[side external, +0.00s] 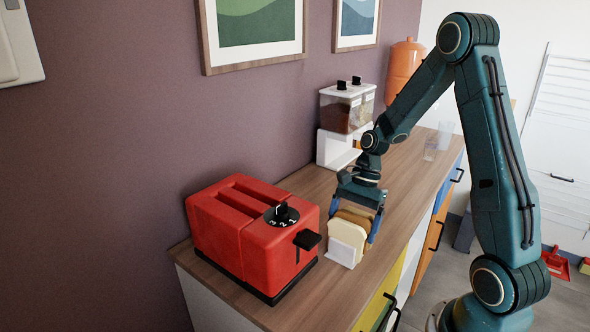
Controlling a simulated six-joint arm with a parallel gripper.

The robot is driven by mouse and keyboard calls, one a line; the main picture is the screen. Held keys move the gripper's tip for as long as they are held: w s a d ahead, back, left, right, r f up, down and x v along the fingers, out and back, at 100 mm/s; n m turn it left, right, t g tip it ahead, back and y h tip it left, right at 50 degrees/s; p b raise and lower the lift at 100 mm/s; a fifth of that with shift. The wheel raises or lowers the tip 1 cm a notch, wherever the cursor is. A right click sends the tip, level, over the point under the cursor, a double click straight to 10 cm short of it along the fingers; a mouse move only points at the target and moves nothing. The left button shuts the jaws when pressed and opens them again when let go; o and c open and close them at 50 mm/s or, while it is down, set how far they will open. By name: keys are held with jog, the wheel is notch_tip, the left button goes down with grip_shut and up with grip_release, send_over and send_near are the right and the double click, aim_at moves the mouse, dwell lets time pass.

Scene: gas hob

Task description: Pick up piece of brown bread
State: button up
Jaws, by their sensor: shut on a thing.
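My gripper (354,219) points down over the bread on the counter, with one blue finger at each side of the slices. It is shut on a piece of brown bread (354,214), which shows as a brown edge behind a pale slice. The pale slice (347,236) stands upright in front, in a small white holder (344,252). Most of the brown piece is hidden by the pale slice and the gripper. I cannot tell whether the brown piece is lifted clear of the holder.
A red toaster (251,236) with a black dial and lever stands close at left. A white dispenser (346,112) with clear containers stands behind, by the wall. An orange canister (403,70) and clear glasses (437,143) are farther back. Bare wooden counter (318,297) lies in front.

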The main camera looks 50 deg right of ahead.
aim_at(353, 215)
jog(key=shift+r, duration=1.55)
jog(key=s, duration=1.8)
